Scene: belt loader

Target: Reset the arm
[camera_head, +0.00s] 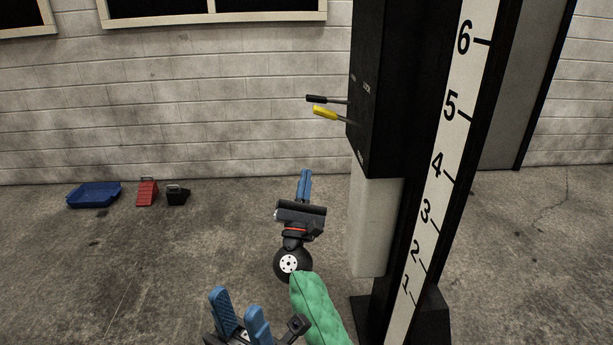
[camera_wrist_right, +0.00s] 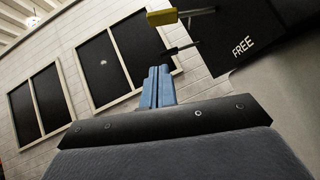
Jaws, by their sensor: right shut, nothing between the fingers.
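My right gripper (camera_head: 304,174) is in the middle of the head view, its blue fingers pressed together with nothing between them. It is below and left of the levers, apart from them. In the right wrist view its closed fingers (camera_wrist_right: 157,72) point up. My left gripper (camera_head: 239,302) is at the bottom of the head view with its blue fingers apart and empty. A yellow-handled lever (camera_head: 324,112) and a black-handled lever (camera_head: 316,99) stick out from a black box (camera_head: 390,90). Both levers also show in the wrist view, yellow (camera_wrist_right: 162,17) above black (camera_wrist_right: 168,53).
The black box is on a post with a numbered scale (camera_head: 440,165) at the right. A blue tray (camera_head: 94,195), a red block (camera_head: 147,192) and a small black block (camera_head: 177,195) sit on the floor by the brick wall. The floor at left is otherwise clear.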

